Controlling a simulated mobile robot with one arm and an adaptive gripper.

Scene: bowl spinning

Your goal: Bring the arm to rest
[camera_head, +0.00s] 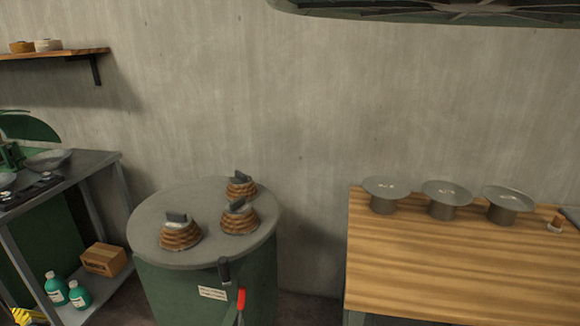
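I see no part of my arm that I can make out for sure, and my gripper is not in view. Three brown ribbed domes with dark grey blocks on top sit on a round grey top (160,205) over a green drum. One dome (181,235) is at the front left, one (239,217) at the right and one (241,185) at the back. Three grey metal dishes on short stands, at the left (387,188), middle (447,191) and right (508,198), stand along the back of a wooden table (430,270).
A dark lever (224,271) and a red-ended piece (241,298) show at the drum's front. A metal bench (85,165) stands left, with teal bottles (79,294) and a wooden box (104,260) below. A wall shelf (70,54) is above. A gap separates drum and table.

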